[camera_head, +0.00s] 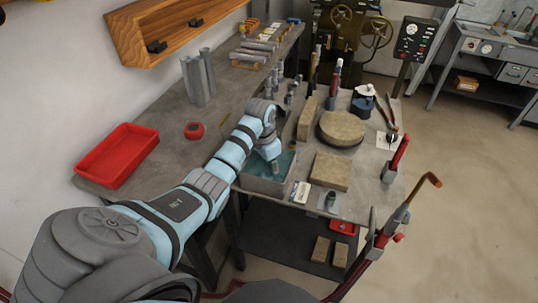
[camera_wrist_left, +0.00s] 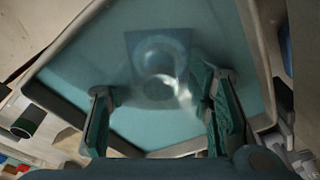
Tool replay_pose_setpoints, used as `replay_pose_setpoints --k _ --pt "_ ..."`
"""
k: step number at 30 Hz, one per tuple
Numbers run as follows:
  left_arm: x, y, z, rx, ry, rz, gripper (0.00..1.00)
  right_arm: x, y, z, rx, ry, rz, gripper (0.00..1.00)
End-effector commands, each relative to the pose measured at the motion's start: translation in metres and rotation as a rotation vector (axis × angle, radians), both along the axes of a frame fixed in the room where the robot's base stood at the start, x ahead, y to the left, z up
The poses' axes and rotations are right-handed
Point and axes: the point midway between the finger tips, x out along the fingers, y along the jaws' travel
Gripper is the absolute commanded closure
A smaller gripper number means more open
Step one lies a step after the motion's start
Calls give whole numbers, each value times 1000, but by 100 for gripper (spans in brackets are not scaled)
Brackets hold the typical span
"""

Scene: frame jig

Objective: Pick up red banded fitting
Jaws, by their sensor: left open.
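My left gripper (camera_head: 273,166) reaches down into a grey tray with a teal floor (camera_head: 258,186) on the bench. In the left wrist view, my left gripper (camera_wrist_left: 160,112) is open, with nothing between its fingers. Beyond the fingertips, a bluish square-based fitting (camera_wrist_left: 158,58) with a round, shiny middle lies on the tray's teal floor (camera_wrist_left: 100,65). I cannot make out a red band on it. In the head view my arm and gripper hide that part of the tray. My right gripper is not in view.
A red tray (camera_head: 116,155) and a small red ring-like object (camera_head: 194,130) are on the left bench. A tan round block (camera_head: 341,129) and a square block (camera_head: 331,170) stand right of the teal tray. A green-banded cylinder (camera_wrist_left: 29,121) is outside the tray.

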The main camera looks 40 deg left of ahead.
Motion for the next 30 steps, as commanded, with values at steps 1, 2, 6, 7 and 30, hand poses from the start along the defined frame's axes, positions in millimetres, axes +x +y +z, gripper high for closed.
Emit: replay_pose_setpoints --k 1,2,6,7,30 --pt "0 0 1 0 0 0 53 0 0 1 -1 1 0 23" --pt "0 0 1 0 0 0 55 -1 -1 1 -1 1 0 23" --pt "0 0 1 0 0 0 77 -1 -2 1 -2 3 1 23" --pt "0 0 1 0 0 0 82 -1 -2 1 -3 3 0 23" --pt "2 0 68 0 -7 -1 100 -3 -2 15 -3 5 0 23"
